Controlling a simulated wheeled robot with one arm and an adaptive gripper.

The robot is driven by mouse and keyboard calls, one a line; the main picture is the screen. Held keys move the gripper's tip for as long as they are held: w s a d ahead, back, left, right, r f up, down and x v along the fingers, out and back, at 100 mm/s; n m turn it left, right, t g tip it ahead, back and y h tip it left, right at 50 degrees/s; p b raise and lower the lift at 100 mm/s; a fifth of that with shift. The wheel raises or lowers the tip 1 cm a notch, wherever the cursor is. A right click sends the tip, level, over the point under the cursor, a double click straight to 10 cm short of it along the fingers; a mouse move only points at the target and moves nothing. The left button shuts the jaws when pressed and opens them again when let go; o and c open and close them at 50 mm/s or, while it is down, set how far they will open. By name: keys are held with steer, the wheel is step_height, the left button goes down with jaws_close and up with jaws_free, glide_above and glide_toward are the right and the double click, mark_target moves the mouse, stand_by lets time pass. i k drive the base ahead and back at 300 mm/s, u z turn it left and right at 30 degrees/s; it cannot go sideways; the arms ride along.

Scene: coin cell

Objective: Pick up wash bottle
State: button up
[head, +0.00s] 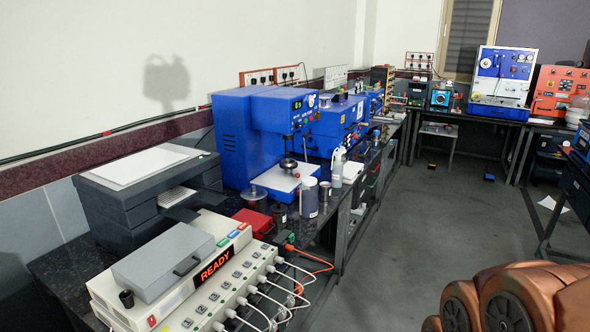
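A wash bottle (337,170), whitish with a narrow spout at its top, stands upright near the front edge of the dark bench. It is in the middle of the head view, in front of the blue machines. Copper-coloured links of my own arm fill the lower right corner. My gripper is outside the picture, so its state is hidden.
A small metal cylinder (325,191) stands between the jar and the bottle. A blue press (245,135) stands behind them. A multi-channel box reading READY (213,268), with white cables, lies nearer. The grey floor (405,220) right of the bench is mostly clear.

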mark_target(337, 168)
steer(key=u, duration=0.05)
steer(key=i, duration=0.1)
steer(key=z, duration=0.05)
steer(key=k, duration=0.6)
steer(key=z, duration=0.65)
steer(key=i, duration=2.45)
steer(key=u, duration=1.15)
steer(key=i, duration=0.65)
steer(key=u, duration=0.5)
